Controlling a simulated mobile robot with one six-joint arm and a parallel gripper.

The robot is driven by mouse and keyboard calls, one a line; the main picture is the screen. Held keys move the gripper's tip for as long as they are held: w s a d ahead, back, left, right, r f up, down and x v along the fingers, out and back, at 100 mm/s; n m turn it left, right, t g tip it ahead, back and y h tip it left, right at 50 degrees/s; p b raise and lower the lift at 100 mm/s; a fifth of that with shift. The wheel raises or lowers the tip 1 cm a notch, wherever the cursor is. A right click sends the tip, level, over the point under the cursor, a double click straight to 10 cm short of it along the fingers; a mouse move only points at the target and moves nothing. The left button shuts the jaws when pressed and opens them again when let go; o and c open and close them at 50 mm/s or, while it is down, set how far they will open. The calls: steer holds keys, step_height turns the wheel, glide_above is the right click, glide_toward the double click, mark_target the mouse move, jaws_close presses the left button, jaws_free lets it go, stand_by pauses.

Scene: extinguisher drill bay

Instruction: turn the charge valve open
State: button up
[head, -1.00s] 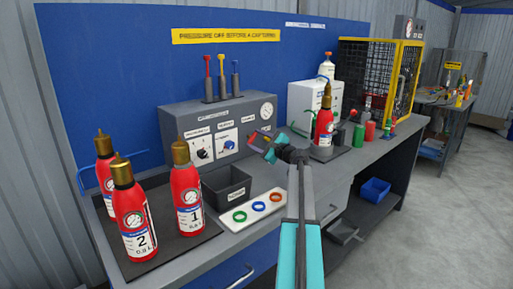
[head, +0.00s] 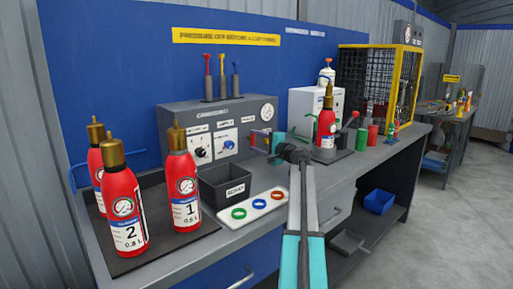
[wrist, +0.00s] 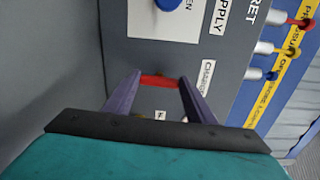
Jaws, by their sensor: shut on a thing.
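The charge valve shows as a red lever (wrist: 158,81) on the grey control panel in the wrist view, beside a small label that appears to read CHARGE (wrist: 207,78). My gripper's two purple fingers (wrist: 160,77) stand at either end of this red piece and are shut on it. In the head view my gripper (head: 264,139) is at the lower right of the grey panel (head: 180,125), below the pressure gauge. There the arm and fingers mostly hide the valve, and I cannot tell how far it is turned.
A blue knob (wrist: 170,4) sits on a white plate nearby. Red extinguishers labelled 2 (head: 125,210) and 1 (head: 182,185) stand at left. A dark bin (head: 226,185) and a tray of coloured rings (head: 252,209) lie below the panel. Another extinguisher (head: 327,128) stands close right of my gripper.

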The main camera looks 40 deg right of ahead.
steer(key=shift+f+n, duration=0.1)
steer(key=shift+n, duration=0.3)
steer(key=o, duration=1)
steer(key=shift+o, duration=0.2)
steer(key=shift+s, duration=0.1)
steer(key=s+a, duration=0.1)
steer(key=s, duration=1.2)
steer(key=shift+s+p, duration=0.35)
steer(key=shift+p, duration=0.05)
steer(key=shift+s, duration=0.1)
